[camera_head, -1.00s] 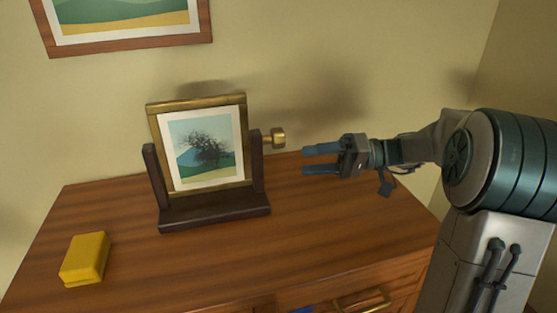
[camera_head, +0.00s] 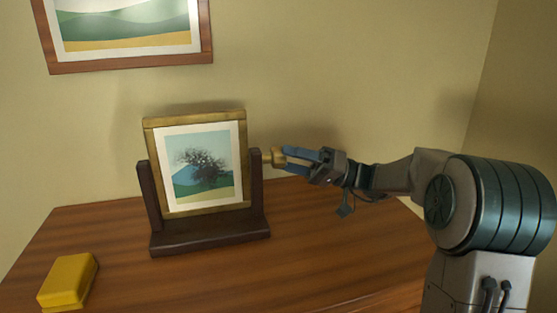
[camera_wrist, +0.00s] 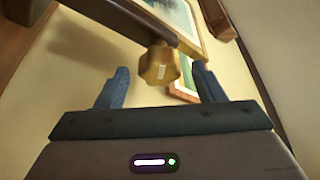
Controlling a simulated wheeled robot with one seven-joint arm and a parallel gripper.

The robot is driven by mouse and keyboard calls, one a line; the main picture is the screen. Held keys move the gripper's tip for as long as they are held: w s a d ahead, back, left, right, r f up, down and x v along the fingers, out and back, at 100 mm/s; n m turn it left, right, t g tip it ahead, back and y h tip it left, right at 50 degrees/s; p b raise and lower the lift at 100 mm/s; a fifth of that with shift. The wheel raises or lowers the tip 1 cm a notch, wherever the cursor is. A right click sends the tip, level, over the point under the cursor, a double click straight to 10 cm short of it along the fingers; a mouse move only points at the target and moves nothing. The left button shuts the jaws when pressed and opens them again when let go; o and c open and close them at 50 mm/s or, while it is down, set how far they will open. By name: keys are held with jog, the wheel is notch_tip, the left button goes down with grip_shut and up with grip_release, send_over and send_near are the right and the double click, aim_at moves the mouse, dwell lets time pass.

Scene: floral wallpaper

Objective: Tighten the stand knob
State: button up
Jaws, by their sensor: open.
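The stand (camera_head: 212,237) is dark wood with two uprights and holds a gold-framed tree picture (camera_head: 203,168) on the dresser. Its brass knob (camera_head: 276,158) sticks out from the right upright. In the wrist view the knob (camera_wrist: 159,66) is faceted, with a pale mark on its end. My gripper (camera_head: 290,158) is open, with its blue fingers at the knob from the right. In the wrist view the fingers (camera_wrist: 160,85) lie on either side of the knob, with a gap to each; the knob sits nearer the right finger.
A yellow block (camera_head: 68,281) lies at the front left of the wooden dresser top (camera_head: 320,235). A framed landscape (camera_head: 125,30) hangs on the wall behind. The dresser top right of the stand is clear.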

aim_at(273, 158)
jog(key=shift+x, duration=1.45)
jog(key=c, duration=1)
jog(key=shift+r+m+p, duration=0.1)
jog(key=shift+m+p, duration=0.25)
jog(key=shift+m, duration=0.15)
